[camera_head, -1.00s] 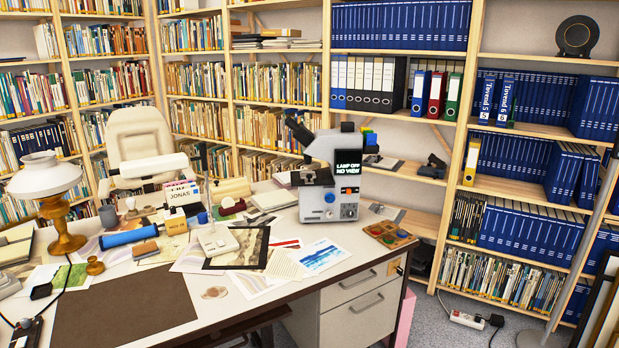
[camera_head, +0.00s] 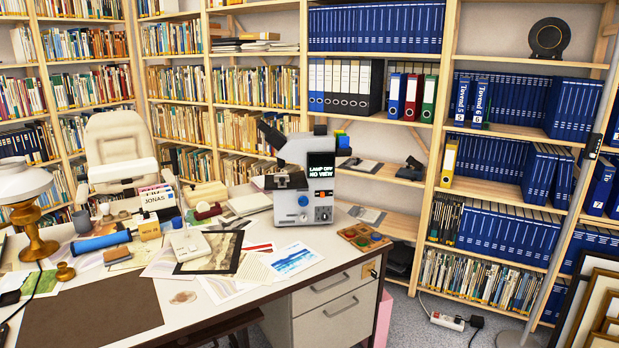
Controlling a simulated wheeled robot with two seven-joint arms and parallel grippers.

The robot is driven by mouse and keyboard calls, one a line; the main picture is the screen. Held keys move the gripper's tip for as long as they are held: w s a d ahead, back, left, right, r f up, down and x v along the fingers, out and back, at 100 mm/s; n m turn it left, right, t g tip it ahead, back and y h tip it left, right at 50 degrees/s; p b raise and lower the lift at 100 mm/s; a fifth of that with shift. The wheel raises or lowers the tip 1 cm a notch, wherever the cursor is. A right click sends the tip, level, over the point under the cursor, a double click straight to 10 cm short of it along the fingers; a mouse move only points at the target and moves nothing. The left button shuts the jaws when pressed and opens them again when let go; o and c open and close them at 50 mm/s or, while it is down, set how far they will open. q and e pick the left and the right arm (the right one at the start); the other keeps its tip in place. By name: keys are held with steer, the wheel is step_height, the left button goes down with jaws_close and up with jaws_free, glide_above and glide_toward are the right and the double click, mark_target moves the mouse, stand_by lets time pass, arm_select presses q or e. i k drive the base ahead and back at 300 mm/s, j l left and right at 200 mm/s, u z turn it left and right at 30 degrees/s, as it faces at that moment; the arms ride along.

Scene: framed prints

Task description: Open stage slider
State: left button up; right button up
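A grey and white microscope (camera_head: 300,205) stands on the desk near its back right. Its black eyepiece tube points up to the left. Its small screen (camera_head: 321,171) reads "LAMP OFF NO VIEW". A dark stage (camera_head: 286,181) sits at the front of it, to the left of the screen. I cannot make out a separate slider or whether it is open. Neither of my grippers is in view.
The desk (camera_head: 225,312) carries loose prints, a dark mat (camera_head: 90,312), a brass lamp (camera_head: 32,225) and a blue roll (camera_head: 101,242). A tray with coloured discs (camera_head: 364,237) lies right of the microscope. Picture frames (camera_head: 590,305) lean at the lower right. Bookshelves line the walls.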

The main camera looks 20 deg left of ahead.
mark_target(281, 179)
steer(key=i+l+z, duration=0.25)
steer(key=l+z, duration=0.15)
steer(key=i+l+z, duration=0.3)
steer(key=l+z, duration=0.15)
steer(key=i+l, duration=0.15)
steer(key=i, duration=0.15)
steer(key=i+l, duration=0.1)
steer(key=i, duration=0.15)
steer(key=i+u, duration=0.35)
steer(key=i+l+u, duration=0.1)
steer(key=i+u, duration=0.2)
steer(key=i, duration=0.15)
steer(key=i+j+u, duration=0.2)
steer(key=i+u, duration=0.25)
steer(key=i+j+u, duration=0.1)
steer(key=i+u, duration=0.75)
steer(key=k+l, duration=0.05)
steer(key=k, duration=0.05)
